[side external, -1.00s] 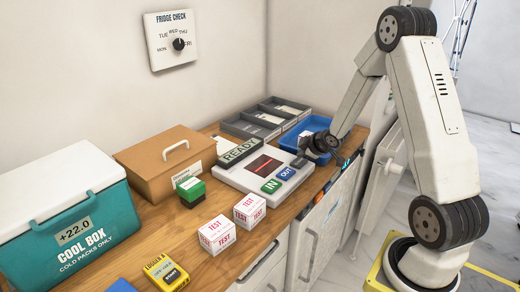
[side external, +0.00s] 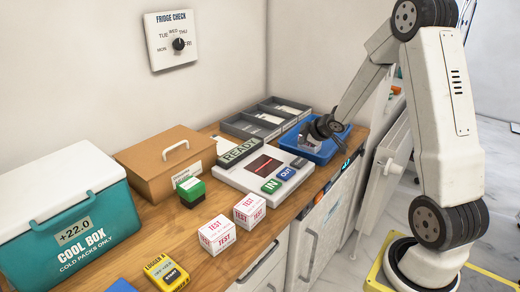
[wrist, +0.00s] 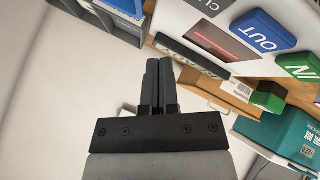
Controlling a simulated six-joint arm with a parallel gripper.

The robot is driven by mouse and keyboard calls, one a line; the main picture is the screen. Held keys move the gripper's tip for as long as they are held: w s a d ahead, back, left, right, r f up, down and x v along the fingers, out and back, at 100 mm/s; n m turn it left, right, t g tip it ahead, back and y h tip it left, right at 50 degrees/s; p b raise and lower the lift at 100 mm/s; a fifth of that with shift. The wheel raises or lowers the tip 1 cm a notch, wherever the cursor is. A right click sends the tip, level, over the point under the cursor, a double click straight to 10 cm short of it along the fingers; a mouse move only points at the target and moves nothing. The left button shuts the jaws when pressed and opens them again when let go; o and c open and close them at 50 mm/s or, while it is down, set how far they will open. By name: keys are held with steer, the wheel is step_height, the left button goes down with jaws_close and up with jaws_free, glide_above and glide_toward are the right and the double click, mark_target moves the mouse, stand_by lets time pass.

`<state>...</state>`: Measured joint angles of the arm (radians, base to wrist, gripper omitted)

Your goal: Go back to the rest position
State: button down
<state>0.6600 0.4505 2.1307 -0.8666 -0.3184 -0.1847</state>
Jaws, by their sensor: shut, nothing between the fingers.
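My gripper (side external: 318,130) is shut and empty. The scanner unit (side external: 240,177) has a dark window with a red line, a green IN button (side external: 270,186), a blue OUT button (side external: 286,173) and a grey button (side external: 299,163). The fingers appear clear of the buttons.
A READY sign (side external: 238,152), brown box (side external: 165,160), green-topped block (side external: 190,190), two TEST boxes (side external: 217,235), yellow logger (side external: 166,272) and teal cool box (side external: 85,235) stand on the counter. Grey trays (side external: 250,127) are at the back. Free air lies above.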

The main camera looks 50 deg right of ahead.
stand_by(0.4)
steer(key=shift+a, duration=0.55)
steer(key=s+a+m+g+y, duration=0.1)
steer(key=s+a, duration=0.5)
steer(key=a, duration=0.7)
steer(key=s+a+m+g+y, duration=0.1)
steer(key=s+a+m+g, duration=0.3)
steer(key=s+a, duration=0.3)
steer(key=shift+a+g+y, duration=0.4)
steer(key=shift+a+g, duration=0.2)
steer(key=shift+a, duration=2.25)
steer(key=shift+s, duration=0.1)
